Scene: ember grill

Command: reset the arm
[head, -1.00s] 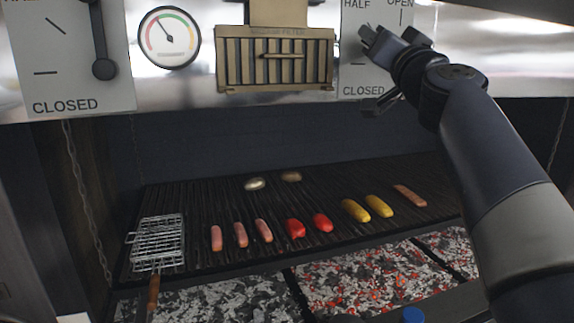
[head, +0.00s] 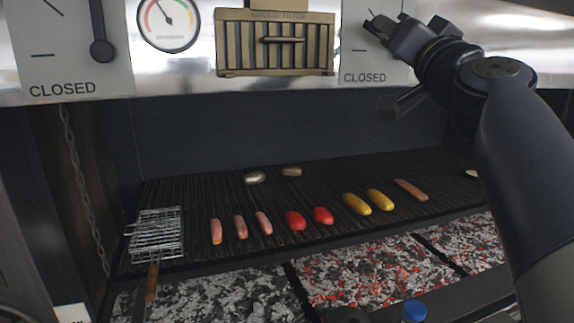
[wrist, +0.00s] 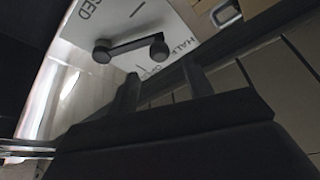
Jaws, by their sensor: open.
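My gripper (head: 386,66) is at the upper right in the head view, in front of the right control plate (head: 362,77) marked CLOSED. Its two fingers are spread apart with nothing between them. In the wrist view the open fingers (wrist: 162,85) point toward a pale plate with a dark lever (wrist: 131,46), which shows beyond the fingertips. I cannot tell whether a finger touches the plate. In the head view my arm hides part of that plate and its lever.
Below is a grill grate (head: 330,180) with sausages (head: 240,227), red peppers (head: 308,218), corn (head: 368,200) and a wire basket (head: 156,235). Glowing coals (head: 365,275) lie underneath. A brass filter (head: 275,60), gauge (head: 168,22) and left lever (head: 99,30) are on the hood.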

